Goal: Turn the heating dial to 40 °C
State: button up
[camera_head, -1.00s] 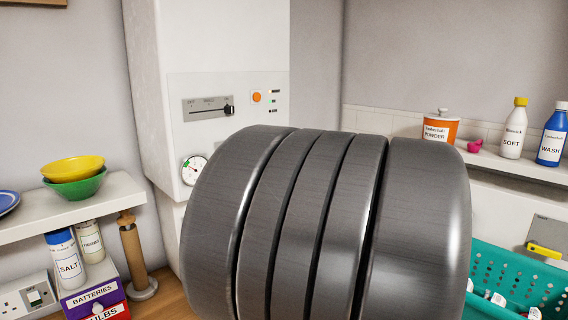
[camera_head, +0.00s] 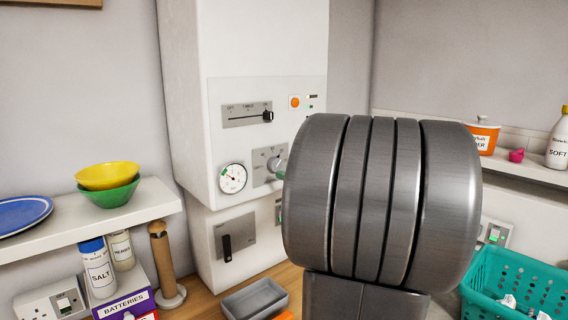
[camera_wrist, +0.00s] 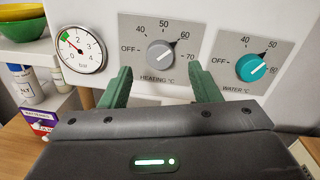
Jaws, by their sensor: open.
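The heating dial (camera_wrist: 160,54) is a round grey knob on a grey plate marked OFF, 40, 50, 60 and 70. Its pointer is turned up and right, at about 60. It also shows in the head view (camera_head: 274,164), left of my arm. My gripper (camera_wrist: 162,84) is open and empty, with its green fingers below the dial, one to each side in the wrist view. The fingers look apart from the knob; the exact gap is unclear. In the head view my arm hides most of the gripper.
A teal water dial (camera_wrist: 250,67) sits right of the heating dial, and a pressure gauge (camera_wrist: 81,50) sits left. A slider (camera_head: 247,115) is above. A grey tray (camera_head: 255,299) lies below. A shelf with bowls (camera_head: 108,185) stands left.

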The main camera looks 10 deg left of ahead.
aim_at(277, 164)
jog(key=shift+p+x, duration=0.4)
jog(key=shift+x, duration=2)
jog(key=c, duration=1)
